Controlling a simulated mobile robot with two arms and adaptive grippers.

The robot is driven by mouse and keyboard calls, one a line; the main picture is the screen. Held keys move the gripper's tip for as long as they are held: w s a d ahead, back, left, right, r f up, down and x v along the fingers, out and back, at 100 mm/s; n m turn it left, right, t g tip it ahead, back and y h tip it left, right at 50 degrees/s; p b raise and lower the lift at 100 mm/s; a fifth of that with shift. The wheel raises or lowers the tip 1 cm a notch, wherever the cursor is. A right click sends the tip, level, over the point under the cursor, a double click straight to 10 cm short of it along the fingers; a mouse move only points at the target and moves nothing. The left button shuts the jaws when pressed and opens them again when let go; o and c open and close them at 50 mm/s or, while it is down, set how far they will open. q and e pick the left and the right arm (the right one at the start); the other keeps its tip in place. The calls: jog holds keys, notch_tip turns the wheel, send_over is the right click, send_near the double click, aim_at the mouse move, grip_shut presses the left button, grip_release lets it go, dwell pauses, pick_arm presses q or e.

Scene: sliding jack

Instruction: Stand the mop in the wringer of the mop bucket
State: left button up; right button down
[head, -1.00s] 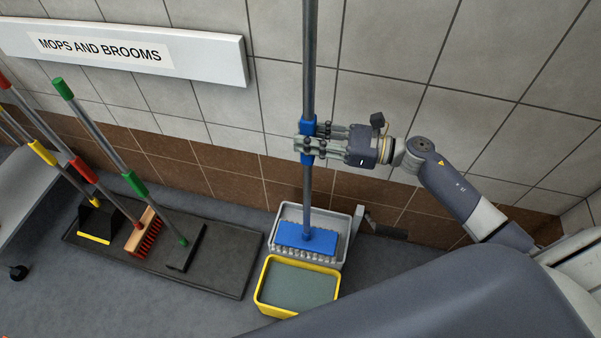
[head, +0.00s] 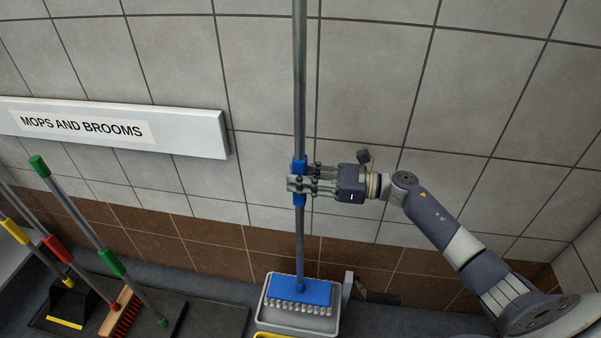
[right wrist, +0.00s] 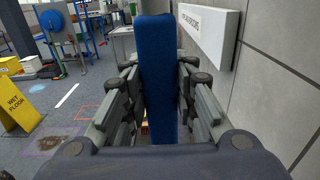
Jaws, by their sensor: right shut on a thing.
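The mop has a grey handle (head: 300,90), a blue grip sleeve and a blue head (head: 298,292) with a pale fringe. My right gripper (head: 299,185) is shut on the blue sleeve (head: 299,164), which also fills the middle of the right wrist view (right wrist: 157,80). The mop stands upright, its head over or in the grey wringer (head: 330,324) of the mop bucket. I cannot tell whether the fringe rests on the wringer's bottom. Only a sliver of the yellow bucket rim (head: 270,335) shows at the lower edge. My left gripper is not in view.
A side handle (head: 378,297) juts right from the wringer. Several brooms stand on a dark mat (head: 215,322) at left, below the "MOPS AND BROOMS" sign (head: 190,135). The tiled wall is close behind the mop. A yellow wet-floor sign (right wrist: 20,100) stands at left in the wrist view.

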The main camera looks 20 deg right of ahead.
aim_at(301, 208)
notch_tip(301, 208, down, 8)
jog(key=b, duration=0.6)
jog(key=shift+f+b, duration=0.75)
jog(key=shift+b, duration=0.25)
jog(key=shift+f+b, duration=0.5)
jog(key=shift+b, duration=0.2)
dwell(0.4)
jog(key=c, duration=1.2)
grip_release()
